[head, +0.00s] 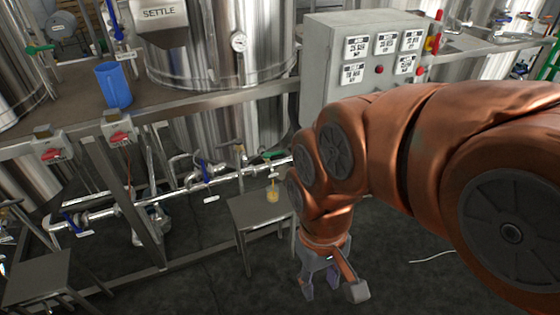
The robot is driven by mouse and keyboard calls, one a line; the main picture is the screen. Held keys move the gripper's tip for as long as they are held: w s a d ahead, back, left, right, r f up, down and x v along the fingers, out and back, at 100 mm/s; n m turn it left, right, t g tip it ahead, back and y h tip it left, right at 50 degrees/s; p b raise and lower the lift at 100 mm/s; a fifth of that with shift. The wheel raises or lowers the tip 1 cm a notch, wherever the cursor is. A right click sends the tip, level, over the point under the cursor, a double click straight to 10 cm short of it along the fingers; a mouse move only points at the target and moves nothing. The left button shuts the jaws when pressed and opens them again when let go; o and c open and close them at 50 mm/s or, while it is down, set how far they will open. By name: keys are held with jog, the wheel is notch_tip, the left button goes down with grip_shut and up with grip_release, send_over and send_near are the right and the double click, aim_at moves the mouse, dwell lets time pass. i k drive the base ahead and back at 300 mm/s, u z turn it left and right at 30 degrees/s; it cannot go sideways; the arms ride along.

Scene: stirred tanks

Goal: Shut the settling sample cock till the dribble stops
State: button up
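The tank marked SETTLE (205,50) stands at the upper middle. Below it, at the right end of a pipe, a green-handled cock (273,155) sits close to my arm. A thin yellow dribble (273,183) falls beneath it into a small cup (272,196) holding yellow liquid. The cup stands on a small metal stand (255,212). My arm hides what lies right of the cock. My gripper (320,286) is at the lower middle, pointing down, with its fingers apart and nothing seen between them. It is right of and nearer than the stand, apart from the cock.
A grey control box (360,75) with labels stands behind my arm. A blue cup (113,84) is on the deck at left. Blue-handled valves (204,171) and red-handled ones (118,137) line the pipes and frame. Another stand (38,276) is at lower left.

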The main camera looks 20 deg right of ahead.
aim_at(276, 153)
jog(key=z, duration=0.95)
jog(key=i, duration=1.5)
jog(key=u, duration=0.95)
